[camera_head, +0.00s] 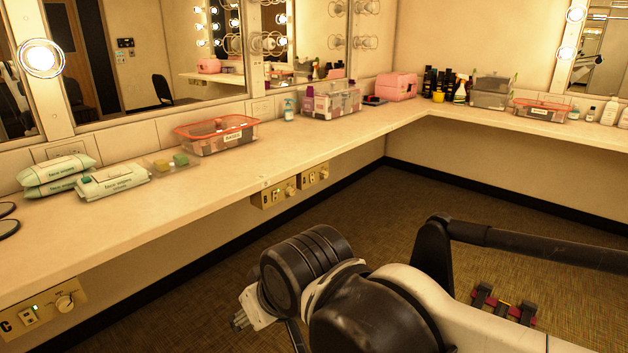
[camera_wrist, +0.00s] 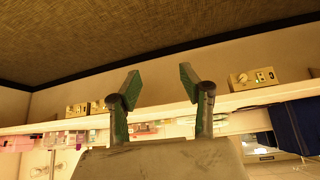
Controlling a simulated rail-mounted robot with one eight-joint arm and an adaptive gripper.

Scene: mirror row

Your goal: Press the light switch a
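The near-left panel (camera_head: 42,308) has a "C" mark, a small switch, a green light and a round knob. Two smaller panels, a middle one (camera_head: 272,193) and a farther one (camera_head: 313,177), are side by side; their letters are too small to read, so I cannot tell which is a.
The white counter (camera_head: 220,185) overhangs the panels. On it are wipe packs (camera_head: 113,180), a red-rimmed bin (camera_head: 215,136), a clear box (camera_head: 331,102) and a pink case (camera_head: 396,86). Lit mirrors stand behind.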

